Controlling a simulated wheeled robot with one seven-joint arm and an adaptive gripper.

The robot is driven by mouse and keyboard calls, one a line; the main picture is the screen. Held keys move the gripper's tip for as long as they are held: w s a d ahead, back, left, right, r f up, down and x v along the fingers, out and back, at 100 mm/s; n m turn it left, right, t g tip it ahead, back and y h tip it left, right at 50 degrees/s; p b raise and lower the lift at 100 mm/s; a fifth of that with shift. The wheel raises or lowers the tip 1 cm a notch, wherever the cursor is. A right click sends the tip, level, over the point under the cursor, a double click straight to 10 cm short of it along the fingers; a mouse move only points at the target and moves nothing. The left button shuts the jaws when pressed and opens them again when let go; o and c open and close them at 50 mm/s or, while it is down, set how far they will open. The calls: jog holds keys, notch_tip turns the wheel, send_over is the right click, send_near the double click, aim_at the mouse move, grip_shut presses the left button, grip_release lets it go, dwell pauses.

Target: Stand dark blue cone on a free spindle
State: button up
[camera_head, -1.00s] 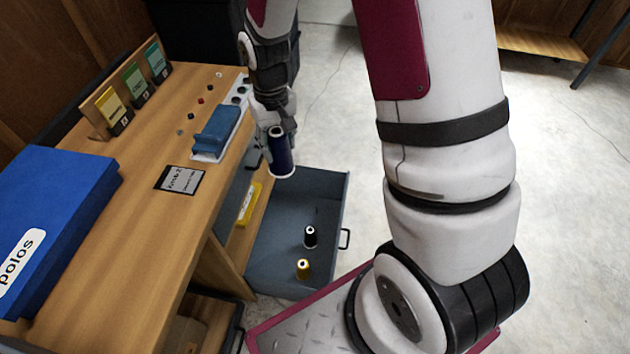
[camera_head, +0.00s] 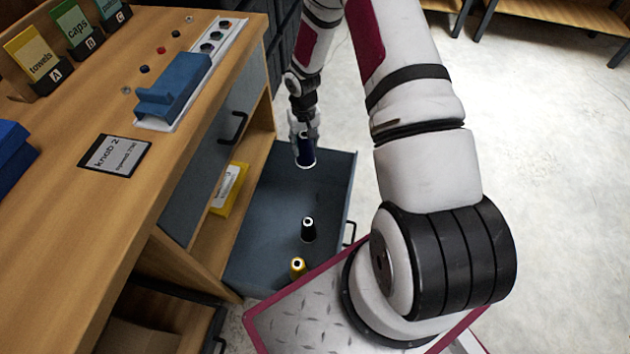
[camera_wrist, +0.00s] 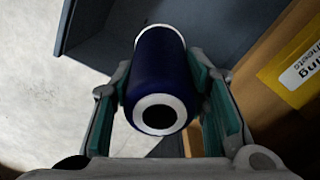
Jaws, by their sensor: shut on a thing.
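My gripper (camera_head: 305,132) is shut on the dark blue cone (camera_head: 306,151) and holds it above the far part of an open grey drawer (camera_head: 262,232). In the wrist view the dark blue cone (camera_wrist: 160,75) sits between the green-padded fingers of my gripper (camera_wrist: 165,95), its white end with a dark hole facing the camera. I cannot make out a bare spindle in the drawer.
A yellow box (camera_head: 229,188) is on the shelf beside the drawer. Grey floor (camera_head: 540,150) is open at the right.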

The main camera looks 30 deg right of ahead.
jog(key=shift+m, duration=0.8)
jog(key=shift+s+d+f+b, duration=0.1)
jog(key=shift+d+f+b, duration=0.6)
jog(key=shift+f+b, duration=3)
jog(key=shift+s+d+f+b, duration=0.15)
jog(key=shift+d+f+b, duration=0.75)
jog(key=shift+f, duration=5.4)
jog(key=shift+s+d+f+b, duration=0.1)
jog(key=shift+d+f+b, duration=0.35)
jog(key=shift+f+b, duration=3.35)
jog(key=shift+f+p, duration=0.9)
jog(key=shift+f, duration=0.6)
jog(key=o, duration=1.5)
jog(key=shift+c, duration=0.2)
notch_tip(320, 180, up, 12)
